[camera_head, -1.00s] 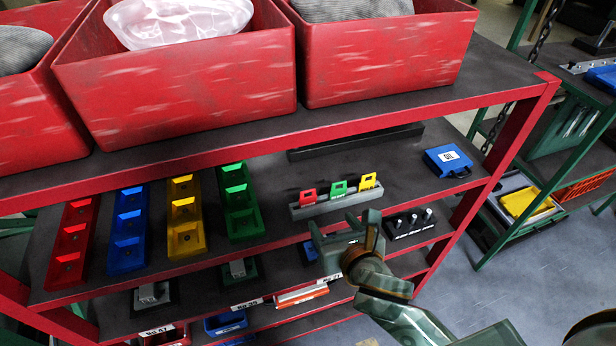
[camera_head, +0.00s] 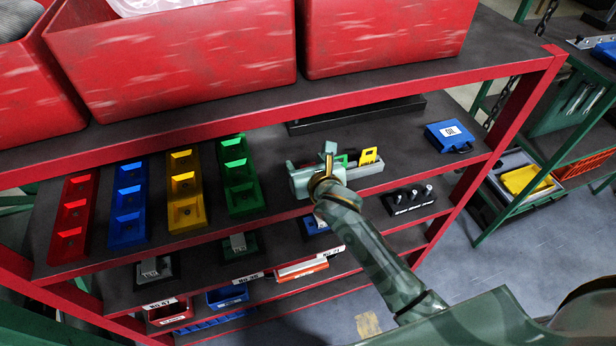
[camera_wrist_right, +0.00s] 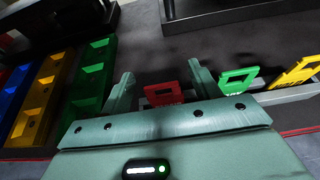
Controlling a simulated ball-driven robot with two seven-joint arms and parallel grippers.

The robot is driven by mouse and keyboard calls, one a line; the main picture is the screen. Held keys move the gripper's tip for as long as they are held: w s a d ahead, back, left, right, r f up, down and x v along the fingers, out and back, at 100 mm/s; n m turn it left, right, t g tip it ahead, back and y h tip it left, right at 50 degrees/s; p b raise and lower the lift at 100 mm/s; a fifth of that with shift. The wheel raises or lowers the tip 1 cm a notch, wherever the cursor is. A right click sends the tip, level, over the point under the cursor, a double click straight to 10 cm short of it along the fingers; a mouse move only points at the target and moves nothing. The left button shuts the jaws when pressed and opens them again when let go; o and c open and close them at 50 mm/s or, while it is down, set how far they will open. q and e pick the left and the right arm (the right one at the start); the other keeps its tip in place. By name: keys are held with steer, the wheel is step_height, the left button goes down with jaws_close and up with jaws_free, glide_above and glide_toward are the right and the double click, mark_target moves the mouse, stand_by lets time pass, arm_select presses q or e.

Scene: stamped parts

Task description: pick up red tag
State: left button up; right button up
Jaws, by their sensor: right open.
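The red tag (camera_wrist_right: 163,93) stands in the grey rack (camera_wrist_right: 285,95) in the right wrist view, beside a green tag (camera_wrist_right: 237,80) and a yellow tag (camera_wrist_right: 297,72). My right gripper (camera_wrist_right: 161,74) is open, with one finger on each side of the red tag as seen there. I cannot tell how far apart in depth they are. In the head view my right gripper (camera_head: 309,163) covers the red tag and the left part of the rack. The yellow tag (camera_head: 368,156) and part of the green tag (camera_head: 341,160) show beside it. My left gripper is not in view.
Red, blue, yellow and green (camera_head: 240,178) stepped trays stand left of the gripper. A blue case (camera_head: 449,136) and a black block with pegs (camera_head: 409,200) lie to the right. The upper shelf with red bins (camera_head: 180,70) overhangs the back.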

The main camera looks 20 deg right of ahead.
steer(key=shift+x, duration=0.8)
steer(key=shift+s, duration=0.1)
steer(key=c, duration=1.1)
steer(key=shift+o, duration=0.2)
steer(key=r, duration=0.2)
steer(key=r+p, duration=0.1)
steer(key=r, duration=0.1)
steer(key=shift+s+d, duration=0.1)
steer(key=shift+s, duration=0.15)
steer(key=s+d+r+p, duration=0.1)
steer(key=s+d+r, duration=0.1)
steer(key=s+r, duration=0.2)
steer(key=s+d+r+p, duration=0.1)
steer(key=s+d+r, duration=0.1)
steer(key=s+r, duration=0.3)
steer(key=s, duration=0.3)
steer(key=shift+s+d, duration=0.3)
steer(key=shift+s, duration=0.05)
